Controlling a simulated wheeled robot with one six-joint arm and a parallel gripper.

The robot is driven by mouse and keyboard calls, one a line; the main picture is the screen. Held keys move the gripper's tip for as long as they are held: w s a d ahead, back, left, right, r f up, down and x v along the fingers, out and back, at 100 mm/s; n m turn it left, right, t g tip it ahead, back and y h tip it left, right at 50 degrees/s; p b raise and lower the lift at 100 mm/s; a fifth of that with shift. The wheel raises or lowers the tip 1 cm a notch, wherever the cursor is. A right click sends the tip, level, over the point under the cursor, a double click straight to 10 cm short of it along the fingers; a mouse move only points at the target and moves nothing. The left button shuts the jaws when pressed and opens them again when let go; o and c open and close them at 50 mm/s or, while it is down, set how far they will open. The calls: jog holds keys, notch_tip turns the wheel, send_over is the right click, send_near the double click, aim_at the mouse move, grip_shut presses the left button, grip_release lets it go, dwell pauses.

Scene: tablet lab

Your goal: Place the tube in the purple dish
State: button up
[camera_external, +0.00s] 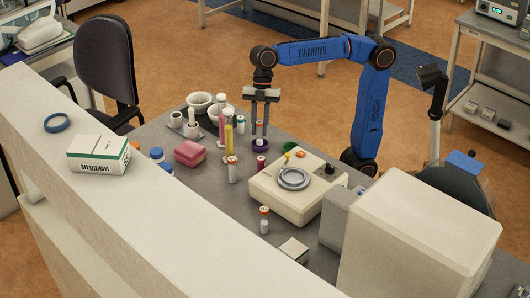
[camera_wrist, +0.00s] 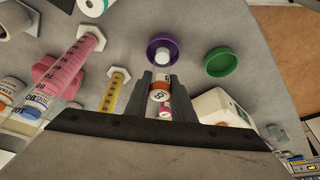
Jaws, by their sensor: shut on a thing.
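My gripper (camera_external: 261,132) points down over the far part of the grey bench, just above the purple dish. In the wrist view its fingers (camera_wrist: 160,78) are shut on a small tube (camera_wrist: 159,94) with an orange band and a white, printed part. The tube's lower part is hidden, and it cannot be made out in the external view. The purple dish (camera_wrist: 152,45) is round and shallow, with a white round object in it. It also shows in the external view (camera_external: 254,143), partly behind the fingers. The tube appears beside the dish in the wrist view; its height above the bench is unclear.
A green dish (camera_wrist: 231,70) lies right of the purple one. A pink cylinder (camera_wrist: 72,62) and yellow cylinder (camera_wrist: 113,92) stand left. A white device (camera_external: 296,190) stands right; bench behind the dishes is clear.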

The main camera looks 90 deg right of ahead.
jog(key=shift+f, duration=0.6)
jog(key=o, duration=1)
jog(key=shift+f, duration=0.1)
jog(key=v, duration=1.2)
jog(key=shift+s, duration=0.1)
jog(key=s+d+f+m+t+h, duration=0.1)
jog(key=s+d+f+m, duration=0.4)
jog(key=f, duration=0.6)
jog(key=s+d+f+m+t+h, duration=0.1)
jog(key=s+d+f+m+h, duration=0.1)
jog(key=s+d+f+m, duration=0.3)
jog(key=s+d+f+m+t+h, duration=0.1)
jog(key=s+d+f+m, duration=0.4)
jog(key=s+d+f, duration=0.5)
jog(key=shift+s+f+m+t+h, duration=0.15)
jog(key=shift+s+f, duration=0.3)
jog(key=shift+f, duration=0.8)
jog(key=shift+s+f+m+t+h, duration=0.15)
jog(key=shift+s+f, duration=0.25)
jog(key=shift+f, duration=0.9)
jog(key=shift+s+f+t, duration=0.2)
jog(key=shift+s+f, duration=0.25)
jog(key=shift+f, duration=0.8)
